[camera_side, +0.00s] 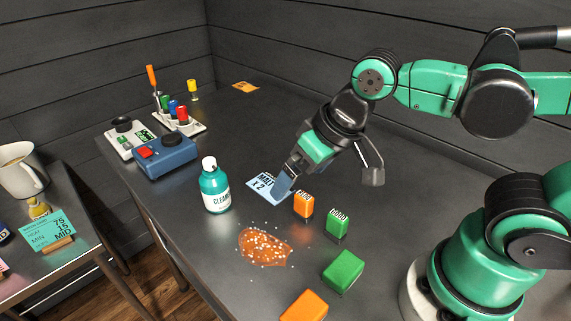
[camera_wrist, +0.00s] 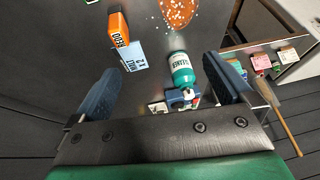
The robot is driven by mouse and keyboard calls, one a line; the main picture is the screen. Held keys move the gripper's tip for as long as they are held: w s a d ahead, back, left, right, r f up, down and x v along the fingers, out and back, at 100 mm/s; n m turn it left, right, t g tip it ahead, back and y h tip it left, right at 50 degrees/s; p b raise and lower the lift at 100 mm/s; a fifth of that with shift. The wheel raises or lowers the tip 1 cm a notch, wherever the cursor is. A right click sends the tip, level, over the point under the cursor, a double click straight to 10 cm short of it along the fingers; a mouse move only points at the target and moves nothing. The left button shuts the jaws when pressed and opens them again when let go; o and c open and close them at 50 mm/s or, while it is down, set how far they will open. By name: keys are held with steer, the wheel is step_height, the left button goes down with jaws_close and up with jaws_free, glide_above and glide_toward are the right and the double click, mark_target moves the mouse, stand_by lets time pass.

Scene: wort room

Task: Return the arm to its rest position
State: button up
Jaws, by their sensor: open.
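My green and black arm reaches in from the right of the side view. My gripper (camera_side: 283,188) hangs low over the dark table, close to a light blue card (camera_side: 266,187) marked "MALT x 2". In the wrist view the two blue finger pads of my gripper (camera_wrist: 165,85) stand wide apart. No object sits between the pads' tips in a grip. The card (camera_wrist: 134,57) and a teal cleaner bottle (camera_wrist: 181,70) show beyond the fingers, and the bottle (camera_side: 214,188) stands upright left of my gripper in the side view.
An orange block (camera_side: 303,205) and a green block (camera_side: 337,223) stand near my gripper. An orange spill with white bits (camera_side: 265,247) lies in front. A larger green block (camera_side: 343,270) and an orange one (camera_side: 304,306) lie nearer. A blue box (camera_side: 165,155) stands back left.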

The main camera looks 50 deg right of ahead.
steer(key=w+d+t+h, duration=0.1)
steer(key=w+d+t, duration=0.1)
steer(key=d, duration=0.4)
steer(key=shift+r, duration=0.3)
steer(key=shift+c, duration=0.8)
